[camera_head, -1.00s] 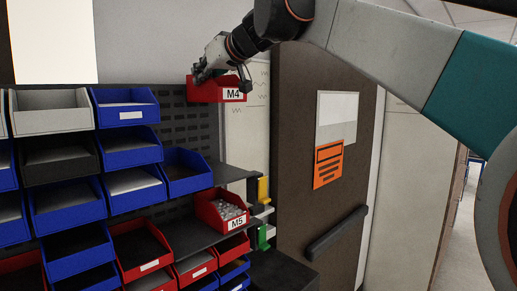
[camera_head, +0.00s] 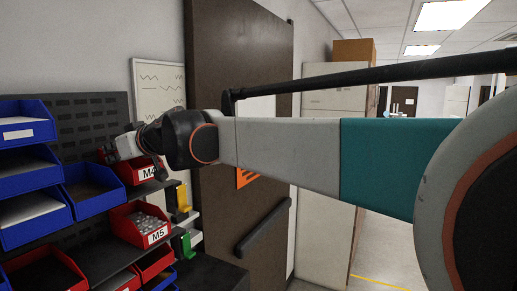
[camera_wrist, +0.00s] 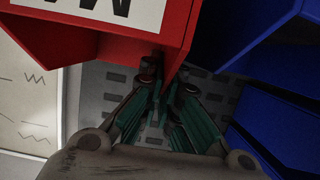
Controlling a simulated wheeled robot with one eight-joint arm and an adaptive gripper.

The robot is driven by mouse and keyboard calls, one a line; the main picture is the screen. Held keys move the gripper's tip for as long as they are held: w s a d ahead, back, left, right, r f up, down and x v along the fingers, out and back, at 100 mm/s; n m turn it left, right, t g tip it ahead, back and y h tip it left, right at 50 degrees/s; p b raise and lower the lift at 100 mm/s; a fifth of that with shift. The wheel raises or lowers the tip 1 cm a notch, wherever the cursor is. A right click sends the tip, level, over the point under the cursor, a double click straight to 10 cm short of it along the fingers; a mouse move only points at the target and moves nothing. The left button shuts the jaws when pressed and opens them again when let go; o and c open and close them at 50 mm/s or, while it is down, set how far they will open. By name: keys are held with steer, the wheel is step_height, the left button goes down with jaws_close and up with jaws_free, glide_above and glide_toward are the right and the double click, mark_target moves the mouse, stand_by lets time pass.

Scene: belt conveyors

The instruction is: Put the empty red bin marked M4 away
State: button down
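The red M4 bin (camera_head: 133,173) is at the upper shelf (camera_head: 150,188), to the right of a blue bin (camera_head: 91,189). It looks about upright, label facing out; I cannot tell whether it rests on the shelf or hangs just above it. My gripper (camera_head: 108,155) is at its upper left edge. In the wrist view, the fingers of my gripper (camera_wrist: 163,80) close on the red wall's corner of the M4 bin (camera_wrist: 120,45), whose label appears upside down. My wrist partly hides the bin in the head view.
A red M5 bin (camera_head: 130,225) full of small clear parts sits on the shelf below. Blue bins (camera_head: 30,170) stack at the left. Yellow and green holders (camera_head: 183,197) stand just right of the shelves, before a brown door (camera_head: 240,110). My arm crosses the view.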

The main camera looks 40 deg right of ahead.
steer(key=shift+s+f, duration=0.1)
steer(key=shift+f, duration=1.05)
steer(key=shift+f, duration=0.15)
steer(key=c, duration=2.1)
jaws_free()
